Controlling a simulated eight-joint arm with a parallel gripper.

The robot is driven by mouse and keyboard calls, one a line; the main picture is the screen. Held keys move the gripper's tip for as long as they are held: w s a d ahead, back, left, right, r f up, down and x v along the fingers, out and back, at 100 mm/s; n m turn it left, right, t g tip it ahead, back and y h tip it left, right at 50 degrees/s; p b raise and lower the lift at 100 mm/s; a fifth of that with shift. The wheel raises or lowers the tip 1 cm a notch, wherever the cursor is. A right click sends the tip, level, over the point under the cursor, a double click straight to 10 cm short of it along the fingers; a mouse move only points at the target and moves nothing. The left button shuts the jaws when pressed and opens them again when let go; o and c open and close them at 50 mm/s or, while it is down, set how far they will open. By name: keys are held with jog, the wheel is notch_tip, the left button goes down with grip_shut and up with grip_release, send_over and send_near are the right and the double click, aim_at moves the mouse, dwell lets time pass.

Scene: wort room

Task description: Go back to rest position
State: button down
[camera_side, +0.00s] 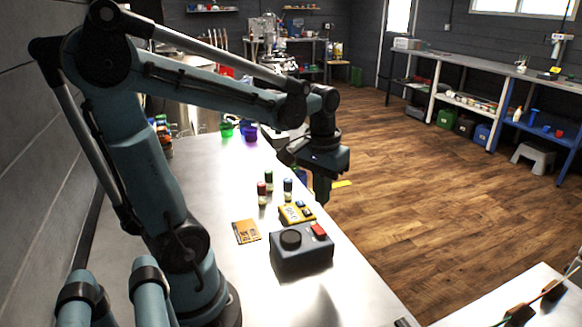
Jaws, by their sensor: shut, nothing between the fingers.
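My gripper (322,190) points down at the right edge of the metal table (215,200), beyond the small bottles. Its fingers are small in this view and look closed, with nothing seen between them. The gripper hangs clear of the bottles and the yellow device, as far as this view shows. My arm reaches from the left across the table.
Small capped bottles (268,180), a yellow device (297,213), a grey box with a black knob and red button (302,252) and an orange card (246,231) lie below my arm. Green (227,129) and purple (249,132) containers stand farther back. Wooden floor (430,190) lies right.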

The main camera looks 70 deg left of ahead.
jog(key=d+r+m+t, duration=0.1)
jog(key=d+m+t, duration=0.4)
jog(key=d, duration=0.5)
jog(key=shift+t, duration=0.7)
